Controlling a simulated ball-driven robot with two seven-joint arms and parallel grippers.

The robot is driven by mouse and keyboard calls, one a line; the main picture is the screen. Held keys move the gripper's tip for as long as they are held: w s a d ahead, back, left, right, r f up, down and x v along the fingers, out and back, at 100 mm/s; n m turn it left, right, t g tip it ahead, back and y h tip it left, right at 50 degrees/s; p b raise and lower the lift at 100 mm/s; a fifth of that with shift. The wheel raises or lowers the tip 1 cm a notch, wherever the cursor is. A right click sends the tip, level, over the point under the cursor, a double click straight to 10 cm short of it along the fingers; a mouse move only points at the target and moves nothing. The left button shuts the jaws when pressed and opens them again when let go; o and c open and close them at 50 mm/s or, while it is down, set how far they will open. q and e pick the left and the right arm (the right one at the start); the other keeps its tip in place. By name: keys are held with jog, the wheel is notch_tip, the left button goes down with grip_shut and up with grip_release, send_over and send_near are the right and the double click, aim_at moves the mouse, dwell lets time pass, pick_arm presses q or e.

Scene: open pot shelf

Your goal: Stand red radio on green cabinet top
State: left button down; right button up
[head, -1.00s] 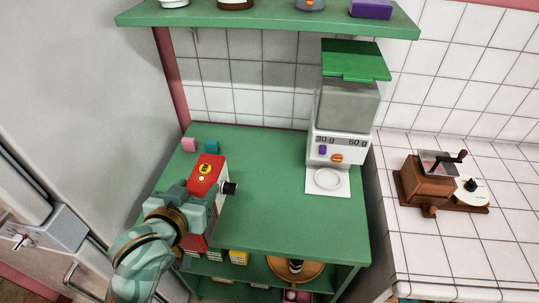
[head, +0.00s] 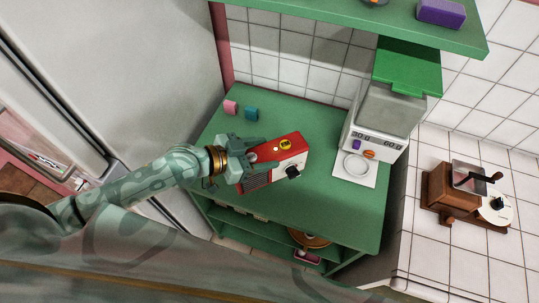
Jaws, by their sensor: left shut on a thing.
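The red radio (head: 283,150) has a pale front, a yellow round mark on top and a black knob. It is over the middle of the green cabinet top (head: 320,203). My left gripper (head: 255,157) is shut on the radio at its left end. Whether the radio's underside touches the top cannot be told from this view. My right gripper is not in view.
A white dispenser with a green lid (head: 407,66) stands at the right back of the cabinet top. A green shelf (head: 455,38) hangs above. A coffee grinder (head: 438,190) stands on the tiled counter.

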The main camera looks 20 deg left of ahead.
pick_arm(q)
jog(key=w+f+b, duration=0.1)
jog(key=w+f, duration=0.1)
jog(key=w+f+b, duration=0.1)
jog(key=f, duration=0.1)
jog(key=shift+w+a+f+b, duration=0.2)
jog(key=shift+w+f+b, duration=0.1)
jog(key=shift+w, duration=0.1)
jog(key=shift+w+f, duration=0.4)
jog(key=f, duration=0.1)
jog(key=f+b, duration=0.1)
jog(key=f, duration=0.1)
jog(key=shift+w+a+f+b, duration=0.1)
jog(key=shift+w+f+b, duration=0.2)
jog(key=shift+b, duration=0.1)
jog(key=shift+f, duration=0.1)
jog(key=shift+c, duration=2.2)
grip_release()
jog(key=shift+s, duration=0.1)
